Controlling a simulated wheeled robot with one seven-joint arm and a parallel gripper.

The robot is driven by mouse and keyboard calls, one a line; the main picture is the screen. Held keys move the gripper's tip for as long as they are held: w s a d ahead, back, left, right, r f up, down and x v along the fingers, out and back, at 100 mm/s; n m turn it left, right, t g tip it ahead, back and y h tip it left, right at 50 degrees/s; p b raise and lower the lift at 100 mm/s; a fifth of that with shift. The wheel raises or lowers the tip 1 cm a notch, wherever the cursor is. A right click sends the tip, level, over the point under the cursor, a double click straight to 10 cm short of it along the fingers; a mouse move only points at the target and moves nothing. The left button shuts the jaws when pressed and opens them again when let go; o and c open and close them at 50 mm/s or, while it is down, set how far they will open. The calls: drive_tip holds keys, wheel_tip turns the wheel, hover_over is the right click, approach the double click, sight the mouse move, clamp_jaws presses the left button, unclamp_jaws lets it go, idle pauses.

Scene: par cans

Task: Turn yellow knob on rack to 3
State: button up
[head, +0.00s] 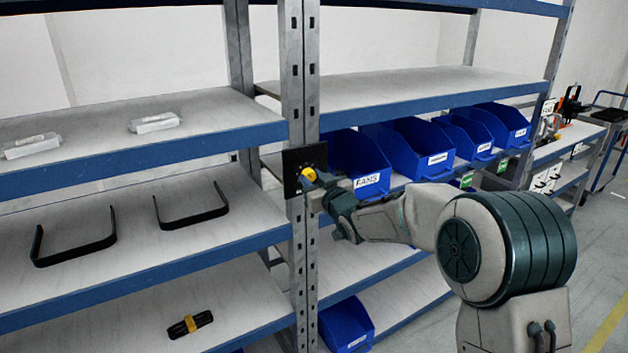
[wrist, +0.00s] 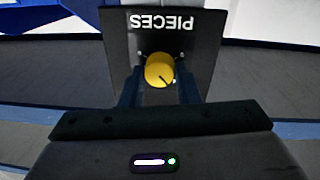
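The yellow knob (head: 307,174) sits on a black square plate (head: 304,158) fixed to the grey rack post. In the wrist view the yellow knob (wrist: 159,70) shows a dark pointer line running toward its lower right. The plate (wrist: 200,45) carries the white word "PIECES", upside down in that view. My gripper (wrist: 160,88) has a finger on each side of the knob, with the fingers apart. I cannot tell whether they touch the knob. In the head view my gripper (head: 312,187) is at the knob and partly hides it. The dial numbers cannot be read.
Blue bins (head: 357,166) stand on the shelf right of the post. Two black handles (head: 75,250) and a black-and-yellow tool (head: 190,324) lie on the left shelves. Blue shelf edges (head: 240,135) run on both sides of the post. Floor is open at right.

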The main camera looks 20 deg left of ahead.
drive_tip(key=shift+m, duration=0.3)
drive_tip(key=shift+c, duration=0.2)
drive_tip(key=m+b, duration=0.1)
drive_tip(key=m, duration=0.1)
drive_tip(key=shift+m, duration=0.3)
drive_tip(key=shift+m+g, duration=0.3)
drive_tip(key=shift+m, duration=1.8)
drive_tip(key=o, duration=1)
drive_tip(key=shift+c, duration=0.2)
drive_tip(key=b+v, duration=0.2)
drive_tip(key=v, duration=1.2)
drive_tip(key=shift+a, duration=0.1)
